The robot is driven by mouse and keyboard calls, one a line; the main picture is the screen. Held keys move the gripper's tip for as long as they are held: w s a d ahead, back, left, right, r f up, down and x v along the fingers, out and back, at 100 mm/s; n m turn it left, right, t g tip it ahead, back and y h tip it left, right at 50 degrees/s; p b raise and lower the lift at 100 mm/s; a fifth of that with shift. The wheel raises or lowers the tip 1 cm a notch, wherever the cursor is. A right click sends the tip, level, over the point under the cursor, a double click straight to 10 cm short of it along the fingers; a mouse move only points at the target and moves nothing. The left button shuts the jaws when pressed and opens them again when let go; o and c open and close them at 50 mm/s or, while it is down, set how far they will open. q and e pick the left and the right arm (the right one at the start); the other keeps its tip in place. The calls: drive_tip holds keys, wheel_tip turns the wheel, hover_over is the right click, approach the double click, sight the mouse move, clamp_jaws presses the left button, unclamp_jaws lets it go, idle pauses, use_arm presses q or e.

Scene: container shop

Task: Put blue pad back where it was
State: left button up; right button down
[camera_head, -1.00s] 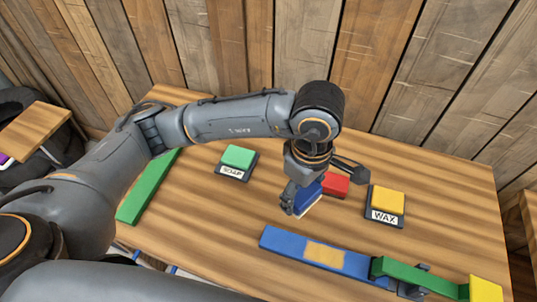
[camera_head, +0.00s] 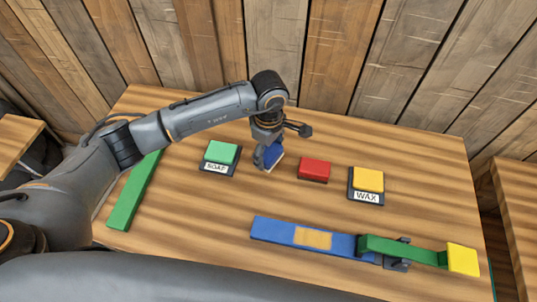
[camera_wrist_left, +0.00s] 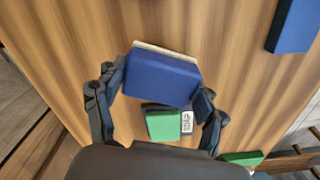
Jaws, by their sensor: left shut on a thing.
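My left gripper (camera_head: 266,143) is shut on the blue pad (camera_head: 271,154), which has a pale underside. It holds the pad tilted, between the green pad (camera_head: 222,152) and the red pad (camera_head: 314,169). The left wrist view shows the blue pad (camera_wrist_left: 160,78) between the two fingers. The green pad sits on a dark holder labelled SOAP (camera_head: 215,168). The yellow pad (camera_head: 369,179) sits on a dark holder labelled WAX (camera_head: 367,197). No label shows at the red pad. My right gripper is not in view.
A long green bar (camera_head: 135,190) lies at the table's left. A blue bar with a tan patch (camera_head: 275,231) and a green bar (camera_head: 405,248) with a yellow end (camera_head: 462,259) lie along the front. A plank wall (camera_head: 330,60) stands behind the wooden table (camera_head: 210,220).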

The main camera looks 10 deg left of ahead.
sight(269, 158)
use_arm(q)
drive_tip(key=shift+w+a+f, duration=0.1)
drive_tip(key=shift+w+f, duration=0.1)
drive_tip(key=shift+f, duration=0.15)
wheel_tip(269, 158, down, 2)
drive_tip(key=shift+f+p, duration=0.15)
drive_tip(key=shift+p, duration=0.7)
drive_tip(key=shift+f, duration=0.4)
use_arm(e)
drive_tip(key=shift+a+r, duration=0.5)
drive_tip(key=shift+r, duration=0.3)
use_arm(q)
drive_tip(key=shift+f, duration=0.15)
drive_tip(key=o, duration=1)
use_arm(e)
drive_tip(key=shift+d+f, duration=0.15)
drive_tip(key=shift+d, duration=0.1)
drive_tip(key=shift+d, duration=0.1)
